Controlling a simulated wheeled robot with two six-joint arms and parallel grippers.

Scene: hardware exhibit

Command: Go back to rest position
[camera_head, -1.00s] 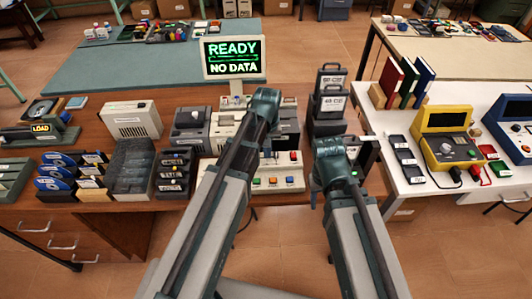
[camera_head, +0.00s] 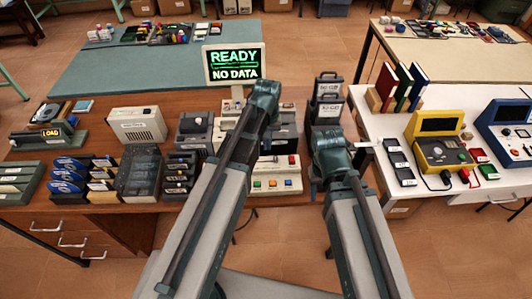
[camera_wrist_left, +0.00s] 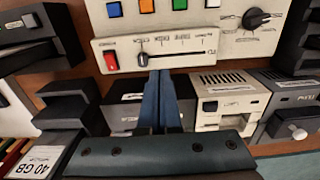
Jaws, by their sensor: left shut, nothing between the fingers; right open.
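My left gripper (camera_wrist_left: 160,78) is shut and empty. In the left wrist view its fingers point at a cream panel (camera_wrist_left: 165,50) with a slider and a red switch; whether they touch it I cannot tell. In the head view my left wrist is over the middle of the brown bench, below the READY / NO DATA screen (camera_head: 234,63), and hides its own fingertips. My right gripper (camera_head: 368,147) is open and empty, near the left edge of the white table, by the dark cartridges (camera_head: 400,160). Both arms are stretched forward.
The brown bench (camera_head: 100,222) is crowded with disks, boxes and a white unit (camera_head: 137,124). The white table (camera_head: 375,125) holds books, a yellow console (camera_head: 440,145) and a blue one (camera_head: 508,125). Floor shows between bench and table.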

